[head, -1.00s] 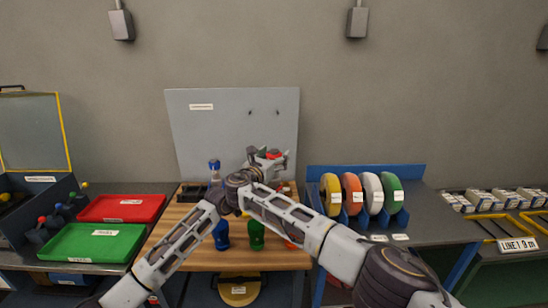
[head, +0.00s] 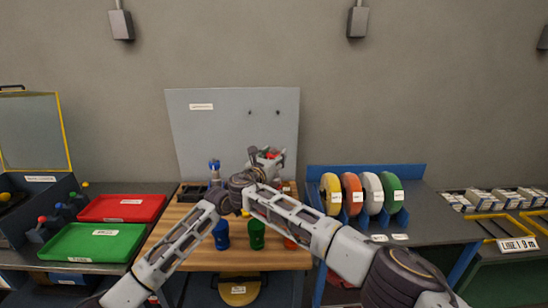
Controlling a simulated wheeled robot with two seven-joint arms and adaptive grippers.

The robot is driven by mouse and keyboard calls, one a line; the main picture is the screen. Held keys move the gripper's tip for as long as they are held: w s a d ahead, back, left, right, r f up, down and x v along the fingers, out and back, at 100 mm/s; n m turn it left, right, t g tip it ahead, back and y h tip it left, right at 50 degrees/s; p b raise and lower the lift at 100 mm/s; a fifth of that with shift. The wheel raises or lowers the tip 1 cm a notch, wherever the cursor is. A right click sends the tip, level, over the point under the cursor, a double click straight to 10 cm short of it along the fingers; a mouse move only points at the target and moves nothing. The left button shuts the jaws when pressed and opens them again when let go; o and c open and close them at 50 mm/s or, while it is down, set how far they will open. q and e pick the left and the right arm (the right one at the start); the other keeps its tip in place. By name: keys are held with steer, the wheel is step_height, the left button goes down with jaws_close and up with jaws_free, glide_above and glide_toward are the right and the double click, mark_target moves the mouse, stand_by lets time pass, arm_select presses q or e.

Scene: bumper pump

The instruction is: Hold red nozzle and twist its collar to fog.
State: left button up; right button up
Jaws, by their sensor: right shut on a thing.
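My right gripper (head: 272,158) is above the back of the wooden bench, in front of the grey panel, and is shut on a small red thing, seemingly the red nozzle (head: 270,155). Only a little red shows between the grey gripper parts. The collar and its setting are too small and too covered to read. My left arm rises from the lower left towards the same spot. Its gripper cannot be made out behind the crossing arm links.
The wooden bench (head: 185,257) has a blue-topped item (head: 214,166) at its back left. A blue piece (head: 221,235) and a green piece (head: 257,235) are at its front. An orange-red piece (head: 290,244) is partly behind my right arm. Tape rolls (head: 352,194) stand right; red (head: 121,208) and green (head: 92,242) trays lie left.

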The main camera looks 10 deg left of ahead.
steer(key=shift+d+n+y, duration=0.1)
steer(key=shift+n+y, duration=0.8)
steer(key=shift+y, duration=0.6)
steer(key=shift+n+y, duration=1.1)
steer(key=shift+y, duration=0.4)
steer(key=shift+n+g+y, duration=0.7)
steer(key=shift+n+y, duration=0.4)
steer(key=shift+y, duration=0.5)
steer(key=shift+n+g+y, duration=0.7)
steer(key=shift+n+y, duration=0.4)
steer(key=shift+y, duration=0.5)
steer(key=shift+r+n+g+y, duration=0.1)
steer(key=shift+n+g+y, duration=1.9)
steer(key=shift+g+y, duration=0.3)
steer(key=shift+n+g+y, duration=0.5)
steer(key=shift+g, duration=0.1)
steer(key=shift+w+r+n+g+y, duration=0.1)
steer(key=shift+n+g+y, duration=0.4)
steer(key=shift+n+g, duration=0.55)
steer(key=shift+r+n+g+y, duration=0.1)
steer(key=shift+n+g+y, duration=0.55)
steer(key=shift+g, duration=0.7)
steer(key=shift+s+f+n+g, duration=0.1)
steer(key=shift+s+n+g, duration=0.1)
steer(key=shift+n+g, duration=0.3)
steer(key=o, duration=1.1)
steer(key=shift+f, duration=0.1)
steer(key=shift+c, duration=0.2)
steer(key=shift+d, duration=0.1)
